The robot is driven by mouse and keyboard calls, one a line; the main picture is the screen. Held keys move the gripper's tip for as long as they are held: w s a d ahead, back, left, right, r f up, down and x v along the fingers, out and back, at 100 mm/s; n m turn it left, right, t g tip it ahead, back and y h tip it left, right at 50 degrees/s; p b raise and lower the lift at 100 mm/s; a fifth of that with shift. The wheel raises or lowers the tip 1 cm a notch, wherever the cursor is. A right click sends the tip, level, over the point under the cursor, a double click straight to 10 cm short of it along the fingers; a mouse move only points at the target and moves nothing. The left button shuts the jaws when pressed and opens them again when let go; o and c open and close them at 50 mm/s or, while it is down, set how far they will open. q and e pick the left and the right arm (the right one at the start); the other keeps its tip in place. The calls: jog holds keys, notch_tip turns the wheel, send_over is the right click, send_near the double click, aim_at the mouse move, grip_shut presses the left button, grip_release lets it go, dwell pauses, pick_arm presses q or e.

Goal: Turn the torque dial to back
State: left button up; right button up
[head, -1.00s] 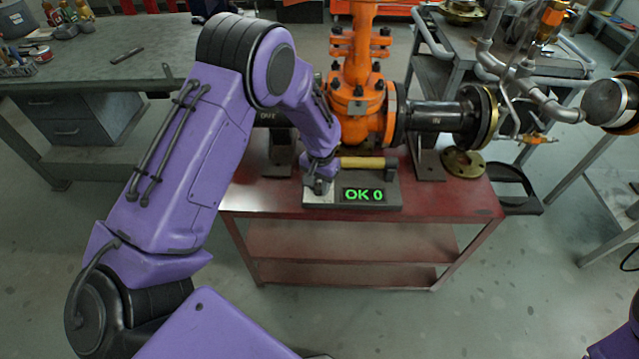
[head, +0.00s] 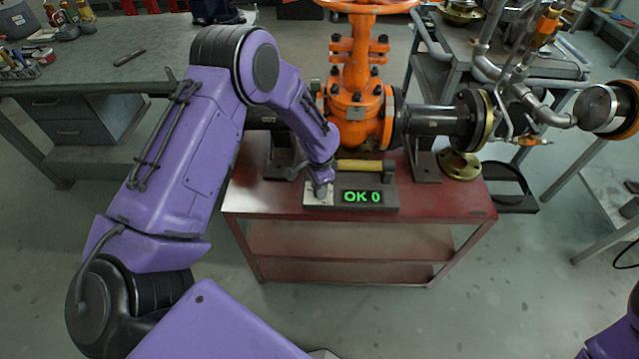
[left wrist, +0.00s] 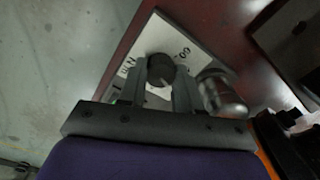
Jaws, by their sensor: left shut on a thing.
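The torque dial is a dark round knob (left wrist: 160,70) on a pale plate with printed numbers (left wrist: 190,45), seen in the left wrist view. My left gripper (left wrist: 161,82) has its two fingers on either side of the knob and is shut on it. In the head view my left gripper (head: 321,190) reaches down to the left end of the tester, and its hand hides the knob. The tester's display (head: 362,197) reads "OK 0" in green. My right gripper is not in view; only a bit of purple arm shows at the lower right.
A yellow-handled tool (head: 362,166) lies behind the display. The orange gate valve (head: 358,100) stands behind it on the red cart (head: 460,207). A brass flange (head: 460,164) lies at the right. A metallic cylinder (left wrist: 222,95) is close beside the left fingers.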

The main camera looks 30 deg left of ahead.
pick_arm(q)
jog(key=m+p, duration=0.1)
jog(key=m, duration=0.4)
jog(key=shift+a+r, duration=0.1)
jog(key=shift+r, duration=0.05)
jog(key=m, duration=0.5)
jog(key=shift+w, duration=0.1)
dwell(0.3)
jog(key=o, duration=1)
jog(key=shift+o, duration=0.2)
